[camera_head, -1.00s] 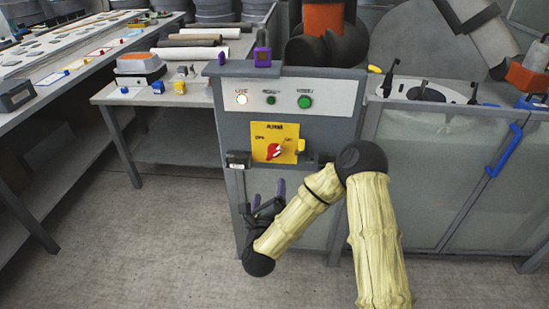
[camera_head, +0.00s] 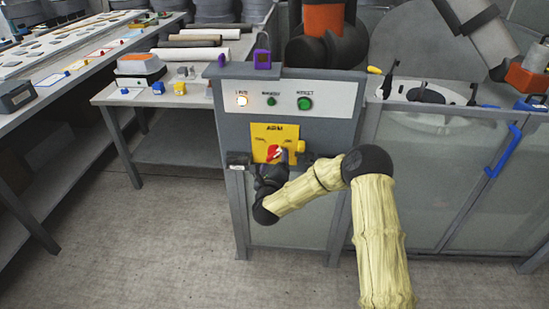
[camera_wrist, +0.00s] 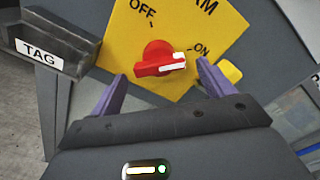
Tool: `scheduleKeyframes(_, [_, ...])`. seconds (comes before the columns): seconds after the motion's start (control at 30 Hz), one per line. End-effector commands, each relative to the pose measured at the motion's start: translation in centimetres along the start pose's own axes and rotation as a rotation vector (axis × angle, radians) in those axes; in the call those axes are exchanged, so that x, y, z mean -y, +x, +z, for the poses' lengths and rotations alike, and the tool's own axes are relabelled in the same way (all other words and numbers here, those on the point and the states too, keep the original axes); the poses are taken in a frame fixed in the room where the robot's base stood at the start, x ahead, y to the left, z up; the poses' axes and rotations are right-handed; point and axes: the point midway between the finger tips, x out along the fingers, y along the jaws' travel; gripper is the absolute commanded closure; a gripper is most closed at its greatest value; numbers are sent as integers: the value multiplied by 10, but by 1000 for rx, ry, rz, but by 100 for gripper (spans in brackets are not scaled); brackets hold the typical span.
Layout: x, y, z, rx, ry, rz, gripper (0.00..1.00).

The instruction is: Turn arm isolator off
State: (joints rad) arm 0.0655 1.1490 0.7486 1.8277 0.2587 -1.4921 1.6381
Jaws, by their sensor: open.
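The arm isolator is a red rotary knob (camera_wrist: 155,60) on a yellow plate (camera_wrist: 125,52) marked OFF and ON. The knob's white pointer mark lies toward ON in the wrist view. In the head view the yellow plate (camera_head: 262,131), lettered ARM, sits on the grey cabinet front, with the red knob (camera_head: 272,152) partly hidden by my gripper. My gripper (camera_wrist: 160,85) is open, its two purple fingers apart just in front of the knob, one toward each side. I see no finger touching the knob.
A grey holder with a TAG label (camera_wrist: 40,52) is left of the plate, and a yellow tab (camera_wrist: 230,71) is at its right. A lamp and green buttons (camera_head: 305,103) sit above. A purple padlock (camera_head: 262,58) stands on the cabinet top. A bench (camera_head: 125,95) is at left.

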Motion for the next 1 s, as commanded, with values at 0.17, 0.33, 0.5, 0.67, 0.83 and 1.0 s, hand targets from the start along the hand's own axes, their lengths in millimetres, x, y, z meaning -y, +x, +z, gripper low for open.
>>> scheduleKeyframes(0.17, [-1,21,0,0,-1,0,19])
scheduleKeyframes(0.33, [0,27,0,0,-2,0,19])
scheduleKeyframes(0.5, [0,27,0,0,-1,1,19])
scheduleKeyframes(0.67, [0,27,0,0,-1,0,43])
scheduleKeyframes(0.83, [-1,26,0,0,-1,1,64])
scheduleKeyframes(1.0, [-1,26,0,0,-9,1,64])
